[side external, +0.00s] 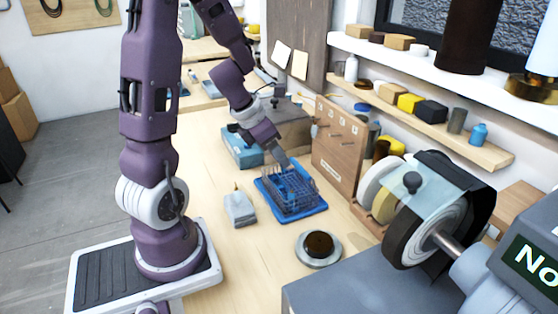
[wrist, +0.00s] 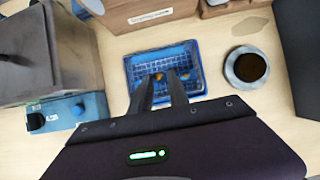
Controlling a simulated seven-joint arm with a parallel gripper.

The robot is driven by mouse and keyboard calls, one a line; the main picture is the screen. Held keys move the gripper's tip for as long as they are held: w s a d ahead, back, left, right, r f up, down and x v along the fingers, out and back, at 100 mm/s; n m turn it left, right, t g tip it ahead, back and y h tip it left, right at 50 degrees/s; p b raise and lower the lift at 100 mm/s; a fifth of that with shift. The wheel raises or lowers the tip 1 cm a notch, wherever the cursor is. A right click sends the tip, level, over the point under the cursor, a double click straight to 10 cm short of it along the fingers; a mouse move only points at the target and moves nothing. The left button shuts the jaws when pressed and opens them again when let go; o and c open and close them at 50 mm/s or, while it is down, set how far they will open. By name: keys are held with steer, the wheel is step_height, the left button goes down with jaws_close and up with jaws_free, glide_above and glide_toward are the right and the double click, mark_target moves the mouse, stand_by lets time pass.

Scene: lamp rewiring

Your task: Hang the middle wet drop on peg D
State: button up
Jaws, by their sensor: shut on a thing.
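My gripper (side external: 285,168) reaches down into a blue wire basket (side external: 298,203) standing on a blue tray (side external: 315,213). In the wrist view my gripper (wrist: 162,76) has its two fingers over the basket (wrist: 190,53), shut on a small amber thing (wrist: 158,77), which I take to be the middle wet drop. Another amber bit (wrist: 184,75) shows just right of the fingers. The drop's shape is mostly hidden by the fingers and wires. The wooden peg board (side external: 336,150) stands behind the basket, with several pegs and small labels; the letters are too small to read.
A round dish with a dark centre (side external: 319,245) is on the bench right of the basket. A grey block (side external: 240,208) is to its left and a blue box (side external: 241,150) behind. The bench front is clear.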

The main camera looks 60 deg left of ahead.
steer(key=w+r+t, duration=0.1)
steer(key=w, duration=0.1)
steer(key=w+a+r+t, duration=0.1)
steer(key=w, duration=0.1)
steer(key=w+a+r, duration=0.1)
steer(key=w+r, duration=0.1)
steer(key=shift+w+a+t, duration=0.15)
steer(key=shift+a+t, duration=0.1)
steer(key=shift+t, duration=0.15)
steer(key=shift+w+f, duration=0.2)
steer(key=shift+w, duration=0.9)
steer(key=shift+w+f, duration=0.15)
steer(key=shift+w, duration=0.95)
steer(key=shift+w+f, duration=0.2)
steer(key=shift+w, duration=1.15)
jaws_close()
steer(key=shift+w, duration=0.1)
steer(key=shift+d, duration=0.1)
